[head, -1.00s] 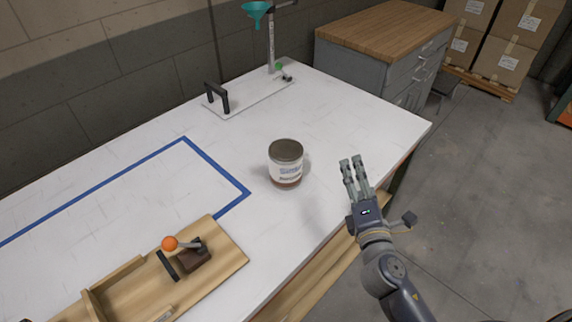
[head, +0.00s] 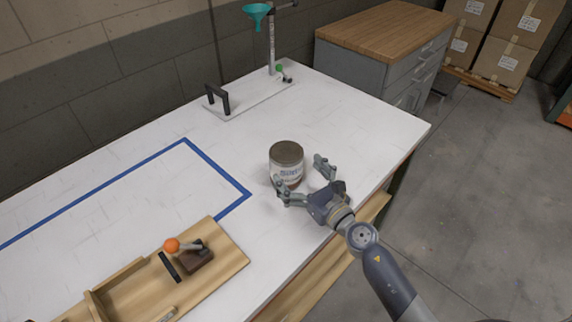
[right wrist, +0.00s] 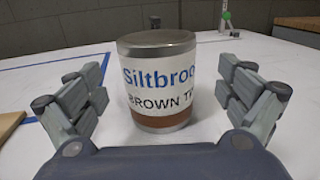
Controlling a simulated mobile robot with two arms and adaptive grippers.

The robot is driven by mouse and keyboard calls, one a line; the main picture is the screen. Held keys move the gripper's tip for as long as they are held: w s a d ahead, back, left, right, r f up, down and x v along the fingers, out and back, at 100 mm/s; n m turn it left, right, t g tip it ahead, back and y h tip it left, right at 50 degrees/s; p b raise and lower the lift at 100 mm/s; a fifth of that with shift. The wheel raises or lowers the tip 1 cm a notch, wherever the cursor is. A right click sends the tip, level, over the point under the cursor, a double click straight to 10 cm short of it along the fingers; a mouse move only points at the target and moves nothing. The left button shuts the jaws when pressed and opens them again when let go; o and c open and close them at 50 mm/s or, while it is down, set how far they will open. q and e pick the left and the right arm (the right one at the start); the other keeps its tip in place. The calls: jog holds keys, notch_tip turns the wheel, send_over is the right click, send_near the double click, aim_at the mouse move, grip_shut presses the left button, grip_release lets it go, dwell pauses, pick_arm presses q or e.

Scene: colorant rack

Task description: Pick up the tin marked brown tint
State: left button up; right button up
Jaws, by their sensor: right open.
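The tin (head: 286,160) stands upright on the white table, with a dark lid, a white label and a brown band at its base. In the right wrist view the tin (right wrist: 158,80) is close, and its label reads "Siltbroo..." and "BROWN T...", cut off at the right side. My right gripper (head: 306,178) is open at the tin's near right side. In the wrist view its fingers (right wrist: 165,98) stand spread to the left and right of the tin, apart from it. The left gripper is not in view.
Blue tape (head: 110,182) marks an area left of the tin. A white plate with a black handle (head: 218,99) and a stand with a teal funnel (head: 257,14) are behind.

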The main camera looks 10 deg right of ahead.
aim_at(286, 160)
jog(key=x, duration=0.5)
jog(key=shift+w+a, duration=0.1)
jog(key=shift+a, duration=0.05)
jog(key=shift+r, duration=0.1)
jog(key=c, duration=1.4)
